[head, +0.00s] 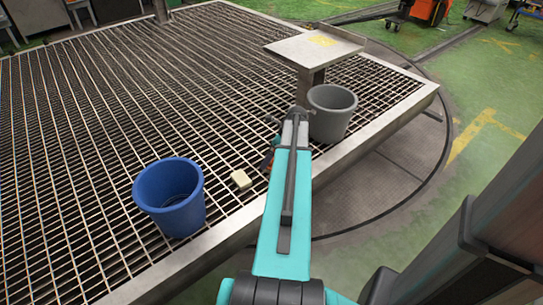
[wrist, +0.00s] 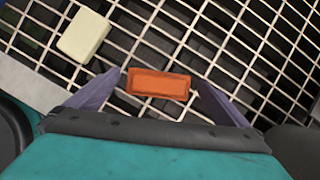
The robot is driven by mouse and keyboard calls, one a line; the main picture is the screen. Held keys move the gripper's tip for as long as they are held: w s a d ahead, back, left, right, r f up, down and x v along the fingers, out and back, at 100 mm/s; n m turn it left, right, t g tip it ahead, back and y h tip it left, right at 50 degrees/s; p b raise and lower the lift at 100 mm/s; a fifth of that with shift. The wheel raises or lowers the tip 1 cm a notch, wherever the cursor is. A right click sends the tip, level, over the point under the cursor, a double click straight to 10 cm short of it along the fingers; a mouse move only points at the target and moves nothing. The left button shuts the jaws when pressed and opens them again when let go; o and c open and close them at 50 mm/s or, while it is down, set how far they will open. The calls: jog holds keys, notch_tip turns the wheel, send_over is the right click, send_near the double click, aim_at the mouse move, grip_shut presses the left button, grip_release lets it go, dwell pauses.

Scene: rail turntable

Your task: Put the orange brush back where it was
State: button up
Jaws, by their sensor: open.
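The orange brush (wrist: 158,84) shows in the wrist view as a small orange block over the metal grating. It lies between the two purple-grey fingers of my gripper (wrist: 159,80), with a gap on each side. My gripper is open and does not grip it. I cannot tell how far the fingertips are above the grating. In the head view my arm hides most of this spot, and only a bit of orange shows beside it.
A cream block (head: 240,179) lies on the grating, also in the wrist view (wrist: 84,37). A blue bucket (head: 168,203) stands to the left and a grey bucket (head: 331,116) beyond my arm. A metal stand (head: 300,48) with a yellow patch is behind. The grating's left is clear.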

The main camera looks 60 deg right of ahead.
jog(key=p+v, duration=0.2)
jog(key=v, duration=0.8)
jog(key=shift+r+p, duration=0.25)
jog(key=shift+p, duration=0.05)
dwell(0.4)
